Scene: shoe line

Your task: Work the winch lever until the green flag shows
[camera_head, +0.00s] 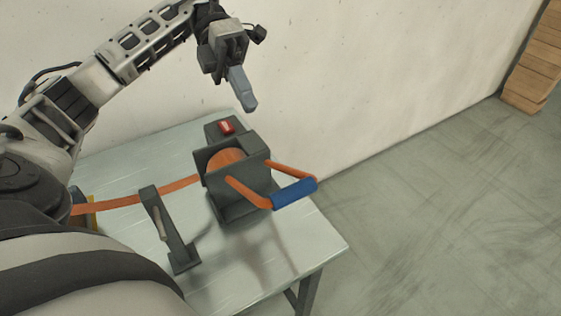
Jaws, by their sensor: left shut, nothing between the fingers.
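The winch (240,205) is a dark grey housing with an orange strap wound inside, standing on the table. Its lever is an orange U-shaped frame with a blue grip (294,193), sticking out low to the right. A small red flag (226,127) shows on top of the winch at its back; no green is visible. My left gripper (250,107) is shut and empty, above and behind the winch, pointing down and apart from the lever. My right gripper is out of view.
A light table (310,247) carries the winch. An orange strap (135,199) runs left from it, passing a dark upright bracket (168,230). A pale wall stands close behind. Wooden blocks (535,65) are stacked at far right, with clear floor between.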

